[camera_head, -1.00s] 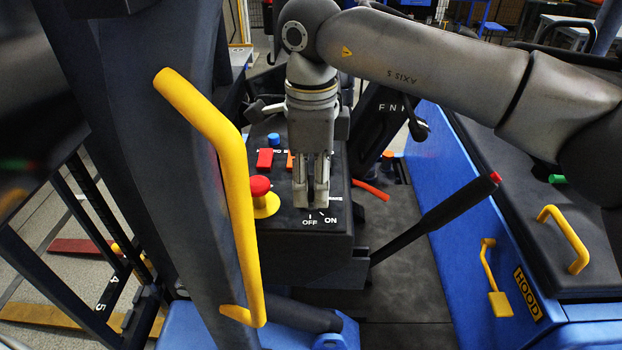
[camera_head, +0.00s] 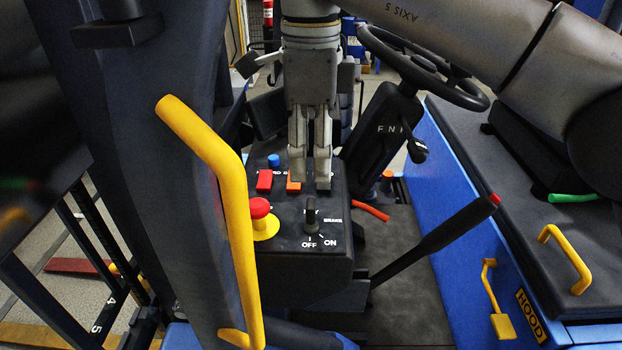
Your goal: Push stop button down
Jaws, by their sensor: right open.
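The stop button is a red mushroom button (camera_head: 260,208) on a yellow round base (camera_head: 266,228), standing on the left side of the black control panel (camera_head: 285,243). My right gripper (camera_head: 310,182) points down above the panel, behind and to the right of the button, apart from it. Its two fingers show a narrow gap with nothing between them. A black key switch (camera_head: 311,213) marked OFF and ON stands just in front of the fingers. My left gripper is not in view.
A yellow grab handle (camera_head: 236,190) on a dark post stands close left of the button. Red (camera_head: 265,181) and orange (camera_head: 293,184) switches and a blue knob (camera_head: 274,160) sit behind it. A black lever with red tip (camera_head: 494,199) and a steering wheel (camera_head: 425,68) are to the right.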

